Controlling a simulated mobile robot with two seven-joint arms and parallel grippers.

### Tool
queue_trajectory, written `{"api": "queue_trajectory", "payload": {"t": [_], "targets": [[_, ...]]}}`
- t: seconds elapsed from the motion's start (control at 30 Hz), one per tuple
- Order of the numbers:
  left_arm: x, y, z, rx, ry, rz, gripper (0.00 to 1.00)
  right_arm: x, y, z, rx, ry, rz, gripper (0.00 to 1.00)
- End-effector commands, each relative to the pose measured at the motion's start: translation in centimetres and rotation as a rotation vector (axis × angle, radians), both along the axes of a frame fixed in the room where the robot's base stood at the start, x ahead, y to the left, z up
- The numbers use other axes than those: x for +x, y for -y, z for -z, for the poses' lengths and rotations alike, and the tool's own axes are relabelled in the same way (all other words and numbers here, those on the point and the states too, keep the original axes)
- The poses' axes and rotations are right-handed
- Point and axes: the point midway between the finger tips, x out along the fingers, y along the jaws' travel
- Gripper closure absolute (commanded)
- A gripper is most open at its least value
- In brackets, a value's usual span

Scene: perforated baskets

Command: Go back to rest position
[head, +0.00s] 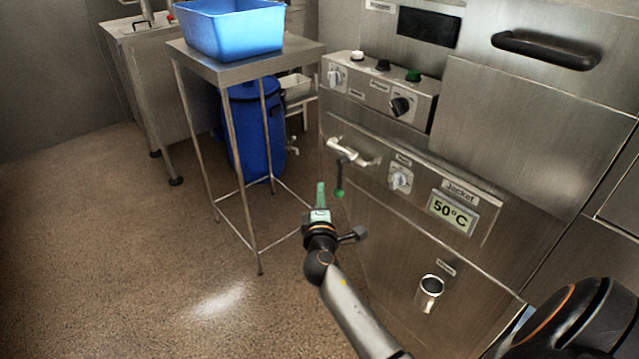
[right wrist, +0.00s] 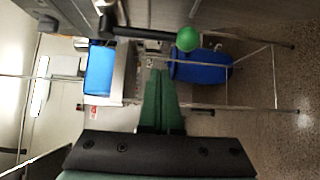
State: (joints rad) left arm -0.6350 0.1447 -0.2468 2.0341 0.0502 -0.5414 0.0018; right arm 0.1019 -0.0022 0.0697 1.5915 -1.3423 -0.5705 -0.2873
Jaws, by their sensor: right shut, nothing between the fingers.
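My right gripper (head: 320,195) has green fingers and is in front of the steel machine, left of its lower panel. It is shut and empty, and its closed green fingers also show in the right wrist view (right wrist: 161,98). A lever with a green knob (head: 339,193) hangs from a metal valve (head: 353,152) on the machine, close to the fingertips. The green knob also shows in the right wrist view (right wrist: 188,39), beyond the fingertips; I cannot tell the exact gap. My left gripper is not in view.
The steel machine (head: 500,130) with knobs, a 50°C display (head: 452,211) and a pipe outlet (head: 429,291) fills the right. A steel table (head: 215,73) holds a blue basket (head: 230,28). A blue barrel (head: 256,130) stands behind it. The floor (head: 130,260) at left is clear.

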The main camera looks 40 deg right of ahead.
Motion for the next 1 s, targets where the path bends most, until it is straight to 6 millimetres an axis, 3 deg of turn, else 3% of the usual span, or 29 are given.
{"api": "queue_trajectory", "payload": {"t": [0.23, 0.67, 0.77, 0.87, 1.0], "targets": [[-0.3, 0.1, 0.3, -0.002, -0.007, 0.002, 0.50, -3.5, -2.5, 0.2, 0.001, -0.001, 0.000, 1.00], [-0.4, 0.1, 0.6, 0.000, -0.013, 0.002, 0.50, -4.6, -3.4, 0.6, 0.025, -0.002, -0.010, 1.00], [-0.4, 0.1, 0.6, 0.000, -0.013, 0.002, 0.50, -5.4, -4.3, 2.6, 0.123, -0.011, -0.042, 1.00], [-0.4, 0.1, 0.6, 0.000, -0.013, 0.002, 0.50, -7.1, -6.1, 5.9, 0.302, -0.032, -0.095, 1.00], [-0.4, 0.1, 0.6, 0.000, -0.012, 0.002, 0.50, -10.7, -10.0, 10.9, 0.630, -0.079, -0.161, 1.00]]}}
